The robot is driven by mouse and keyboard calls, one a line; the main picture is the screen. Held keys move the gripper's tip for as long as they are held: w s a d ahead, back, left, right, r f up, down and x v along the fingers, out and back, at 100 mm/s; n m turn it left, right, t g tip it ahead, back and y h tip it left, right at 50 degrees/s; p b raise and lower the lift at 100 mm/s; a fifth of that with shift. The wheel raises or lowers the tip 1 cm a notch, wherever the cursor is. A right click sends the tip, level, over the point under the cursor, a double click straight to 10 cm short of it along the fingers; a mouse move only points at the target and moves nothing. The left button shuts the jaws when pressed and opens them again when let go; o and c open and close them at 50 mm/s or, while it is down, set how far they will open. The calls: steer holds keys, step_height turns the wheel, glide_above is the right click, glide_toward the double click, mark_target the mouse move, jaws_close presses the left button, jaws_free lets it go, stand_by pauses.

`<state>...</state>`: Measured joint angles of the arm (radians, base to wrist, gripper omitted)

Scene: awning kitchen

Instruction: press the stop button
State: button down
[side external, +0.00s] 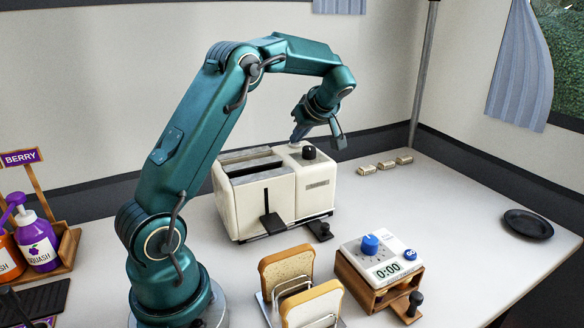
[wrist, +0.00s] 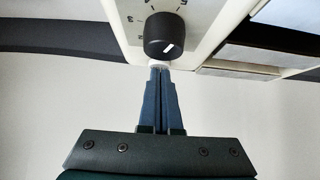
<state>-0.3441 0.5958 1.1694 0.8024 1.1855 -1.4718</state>
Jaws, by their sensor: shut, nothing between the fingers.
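The cream two-slot toaster (side external: 315,200) stands at the back of the counter. A black dial (side external: 309,152) sits on its top right part; the dial also shows in the wrist view (wrist: 164,34), with marks around it. My gripper (side external: 295,139) is shut and empty, pointing down just beside the dial. In the wrist view its fingertips (wrist: 160,69) are together by a small pale round piece (wrist: 158,64) at the dial's edge. This piece may be the stop button, but no label is readable. The fingertips partly cover it, and I cannot tell whether they touch it.
A bread rack (side external: 285,308) with two slices and a timer (side external: 388,262) with a blue knob stand in front. Squash bottles (side external: 38,240) are at the left. A black dish (side external: 528,224) and small pale blocks (side external: 386,164) lie at the right, with free counter between.

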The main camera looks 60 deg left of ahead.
mark_target(300, 150)
steer(key=shift+f, duration=1)
steer(key=shift+r, duration=0.45)
steer(key=r, duration=0.5)
steer(key=shift+w+d, duration=0.1)
steer(key=shift+d, duration=0.2)
steer(key=v, duration=0.9)
steer(key=shift+f, duration=0.1)
